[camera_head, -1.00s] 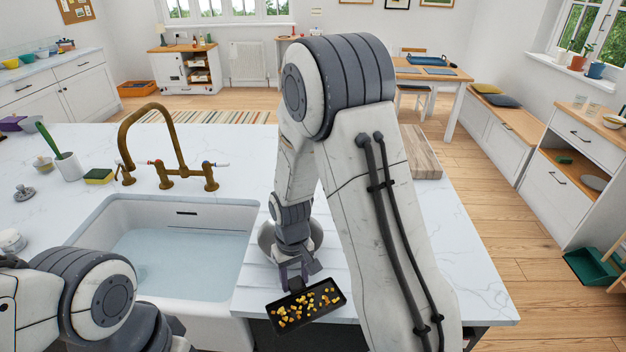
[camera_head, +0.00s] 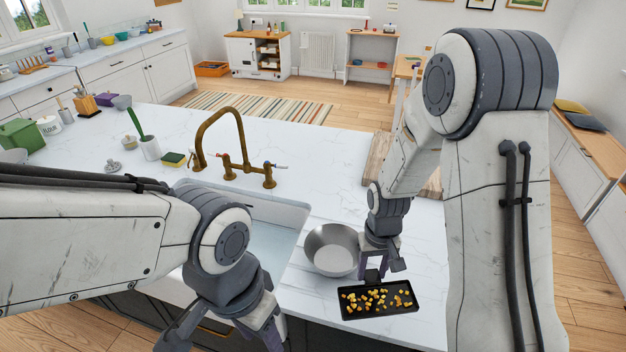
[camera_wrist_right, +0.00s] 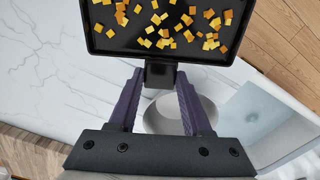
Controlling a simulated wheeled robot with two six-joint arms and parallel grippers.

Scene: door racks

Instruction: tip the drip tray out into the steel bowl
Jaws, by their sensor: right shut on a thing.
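The black drip tray (camera_head: 345,308) holds many small yellow and orange bits and looks about level. My right gripper (camera_head: 374,273) is shut on the tab at its back edge. The tray also fills the top of the right wrist view (camera_wrist_right: 90,48), with the tab between the purple fingers (camera_wrist_right: 160,82). The steel bowl (camera_head: 322,240) stands on the white counter, left of and behind the tray, and looks empty. It is partly hidden behind the fingers in the right wrist view (camera_wrist_right: 205,108). My left gripper (camera_head: 225,335) is at the bottom edge, its fingertips cut off.
The sink (camera_head: 285,215) lies left of the bowl, with a brass tap (camera_head: 225,160) behind it. A wooden board (camera_head: 375,165) lies behind my right arm. A sponge (camera_head: 173,159) and a cup with a green brush (camera_head: 150,148) stand left of the tap. Counter behind the bowl is clear.

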